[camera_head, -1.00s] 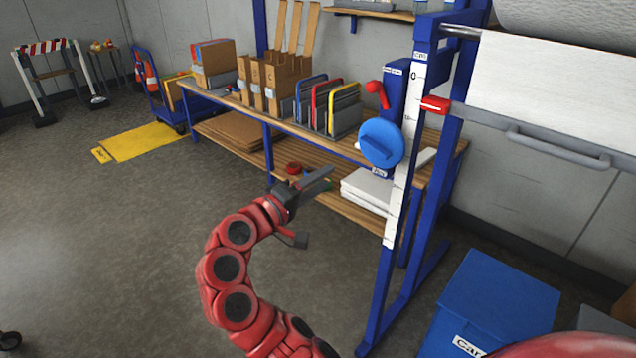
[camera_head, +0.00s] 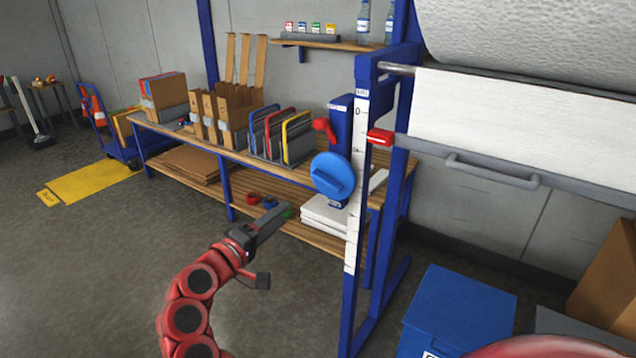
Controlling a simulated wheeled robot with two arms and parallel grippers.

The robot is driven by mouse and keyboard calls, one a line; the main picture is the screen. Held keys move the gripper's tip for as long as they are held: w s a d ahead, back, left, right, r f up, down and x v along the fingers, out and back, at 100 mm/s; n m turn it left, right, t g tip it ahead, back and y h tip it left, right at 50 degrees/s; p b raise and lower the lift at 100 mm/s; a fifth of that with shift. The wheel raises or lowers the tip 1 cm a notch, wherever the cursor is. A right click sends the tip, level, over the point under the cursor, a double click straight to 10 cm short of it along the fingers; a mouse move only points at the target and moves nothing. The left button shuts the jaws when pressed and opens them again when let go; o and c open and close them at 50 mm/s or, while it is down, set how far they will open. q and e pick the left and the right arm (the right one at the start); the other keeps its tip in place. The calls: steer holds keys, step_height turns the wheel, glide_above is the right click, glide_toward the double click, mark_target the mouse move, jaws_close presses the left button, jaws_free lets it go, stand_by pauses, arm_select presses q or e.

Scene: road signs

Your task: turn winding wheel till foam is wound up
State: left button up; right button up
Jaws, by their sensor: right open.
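The blue winding wheel (camera_head: 324,190) is a disc with a raised grip bar, mounted on the blue upright of a stand. The white foam sheet (camera_head: 510,128) hangs down from the grey roll (camera_head: 530,40) at top right, with a grey bar and handle along its lower edge. A red pointer (camera_head: 380,137) sits beside the white scale strip (camera_head: 356,215) on the upright.
A wooden workbench (camera_head: 205,143) with folders and file boxes stands behind the wheel. White slabs (camera_head: 324,213) lie on its lower shelf. A blue bin (camera_head: 460,310) stands on the floor at right. The floor at left is largely clear, apart from a yellow mat (camera_head: 90,183).

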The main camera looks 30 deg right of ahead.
mark_target(323, 182)
steer(key=p+x, duration=0.1)
steer(key=x, duration=1.5)
steer(key=shift+d, duration=0.1)
steer(key=shift+c, duration=0.3)
jaws_close()
